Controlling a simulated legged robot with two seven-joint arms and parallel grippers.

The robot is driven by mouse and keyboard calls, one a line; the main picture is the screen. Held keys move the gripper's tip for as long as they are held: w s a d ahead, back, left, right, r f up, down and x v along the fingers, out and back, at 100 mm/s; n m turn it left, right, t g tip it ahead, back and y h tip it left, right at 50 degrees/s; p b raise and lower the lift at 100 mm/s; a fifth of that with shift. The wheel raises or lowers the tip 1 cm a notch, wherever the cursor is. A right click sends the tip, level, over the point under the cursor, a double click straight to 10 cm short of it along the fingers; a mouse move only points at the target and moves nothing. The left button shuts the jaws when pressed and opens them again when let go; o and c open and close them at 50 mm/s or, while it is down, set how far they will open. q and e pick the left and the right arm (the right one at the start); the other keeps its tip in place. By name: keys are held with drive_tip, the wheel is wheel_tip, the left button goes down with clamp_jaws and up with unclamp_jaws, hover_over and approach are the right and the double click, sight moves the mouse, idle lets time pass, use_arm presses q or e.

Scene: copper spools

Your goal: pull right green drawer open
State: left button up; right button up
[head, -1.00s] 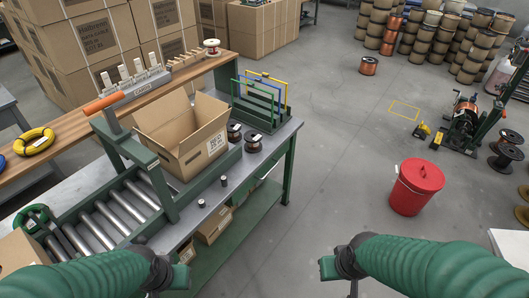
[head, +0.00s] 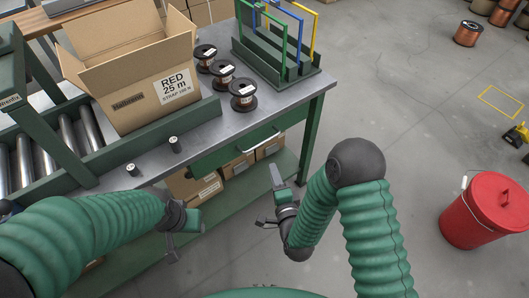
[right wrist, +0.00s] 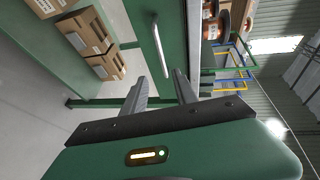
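The right green drawer (head: 232,153) is closed under the right part of the workbench top, with a pale bar handle (head: 259,142) on its front. In the right wrist view the handle (right wrist: 161,46) stands ahead of the fingers, on the green drawer front (right wrist: 143,32). My right gripper (head: 268,200) is open and empty, in front of the drawer and apart from the handle. Its two spread fingers show in the right wrist view (right wrist: 161,82). My left gripper (head: 187,222) looks open and empty, in front of the bench and left of the right one.
The bench top (head: 220,130) carries an open carton (head: 135,85), several small spools (head: 243,94) and a rack of coloured frames (head: 275,55). Cartons (head: 196,187) stand on the lower shelf. A red bin (head: 484,212) stands on the floor at the right, with clear floor between.

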approach(262, 142)
drive_tip(key=x, duration=0.3)
drive_tip(key=b+x, duration=0.1)
drive_tip(key=x, duration=0.2)
drive_tip(key=b+x, duration=0.1)
drive_tip(key=x, duration=0.3)
drive_tip(key=shift+d+f, duration=0.15)
drive_tip(key=shift+f, duration=0.25)
use_arm(q)
drive_tip(key=shift+s+a+f, duration=0.1)
drive_tip(key=shift+a+f, duration=0.2)
drive_tip(key=shift+f, duration=0.3)
drive_tip(key=shift+a+f, duration=0.25)
drive_tip(key=shift+f, duration=0.35)
use_arm(e)
drive_tip(key=shift+w+a, duration=0.15)
drive_tip(key=shift+a, duration=0.15)
drive_tip(key=shift+d, duration=0.15)
clamp_jaws()
use_arm(q)
drive_tip(key=shift+d, duration=0.1)
use_arm(e)
drive_tip(key=shift+f, duration=0.1)
